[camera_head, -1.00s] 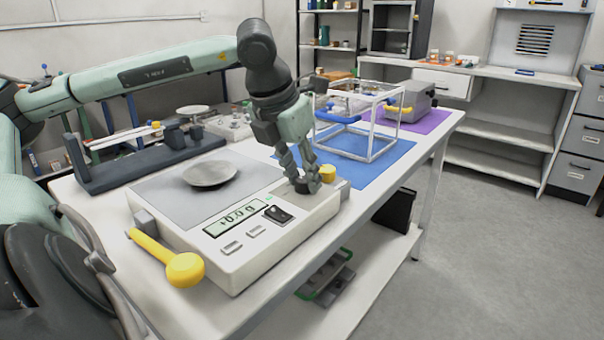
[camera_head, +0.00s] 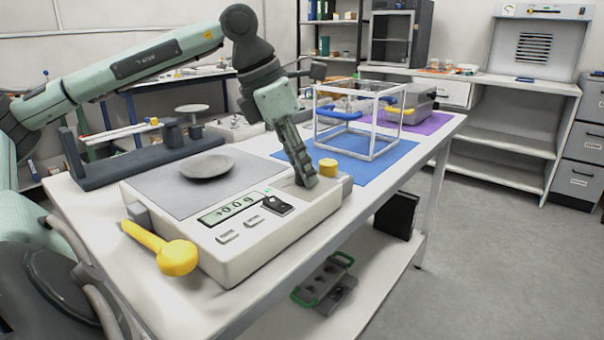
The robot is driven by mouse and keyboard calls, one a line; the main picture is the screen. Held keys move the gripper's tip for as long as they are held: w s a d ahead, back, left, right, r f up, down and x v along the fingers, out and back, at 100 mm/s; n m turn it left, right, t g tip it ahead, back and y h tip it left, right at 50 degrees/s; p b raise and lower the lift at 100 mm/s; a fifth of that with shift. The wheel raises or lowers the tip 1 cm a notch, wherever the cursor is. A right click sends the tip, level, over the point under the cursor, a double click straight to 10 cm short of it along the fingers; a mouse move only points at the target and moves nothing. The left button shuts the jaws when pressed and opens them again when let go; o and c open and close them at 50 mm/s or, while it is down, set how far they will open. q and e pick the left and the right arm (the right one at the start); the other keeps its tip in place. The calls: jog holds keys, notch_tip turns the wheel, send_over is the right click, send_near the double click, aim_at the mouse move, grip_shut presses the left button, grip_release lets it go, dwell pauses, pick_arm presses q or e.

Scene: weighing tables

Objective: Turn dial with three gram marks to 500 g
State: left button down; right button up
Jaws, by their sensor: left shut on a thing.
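A white weighing scale (camera_head: 262,240) with a grey top and a round grey pan (camera_head: 207,167) stands on the white table. Its front has a lit display (camera_head: 231,209), two small buttons and a black switch (camera_head: 277,205). My left gripper (camera_head: 306,182) points down at the scale's right end, beside a yellow knob (camera_head: 328,167). Its fingers are seen nearly edge-on, shut on the dark dial there. The fingers cover most of the dial, and its gram marks cannot be read. My right gripper is out of view.
A yellow-ended lever (camera_head: 178,257) sticks out from the scale's left front. A white open frame (camera_head: 343,137) stands on a blue mat (camera_head: 394,160) behind it. A dark balance (camera_head: 130,168) stands at the back left. Grey floor is clear at right.

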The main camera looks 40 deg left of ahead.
pick_arm(q)
jog(key=shift+r+m+h, duration=0.1)
jog(key=shift+m+h, duration=0.2)
jog(key=shift+m, duration=0.7)
jog(key=shift+m+g+p, duration=0.3)
jog(key=shift+m+p, duration=0.05)
jog(key=shift+m, duration=0.05)
jog(key=m+h+p, duration=0.1)
jog(key=m, duration=0.1)
jog(key=shift+w+a+m+g+p, duration=0.1)
jog(key=shift+m+g+p, duration=0.2)
jog(key=shift+p, duration=0.05)
jog(key=shift+m+p, duration=0.35)
jog(key=shift+m, duration=0.25)
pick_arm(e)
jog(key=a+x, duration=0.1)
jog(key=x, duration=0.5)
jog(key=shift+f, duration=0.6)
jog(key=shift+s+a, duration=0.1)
pick_arm(q)
jog(key=c, duration=1.2)
grip_release()
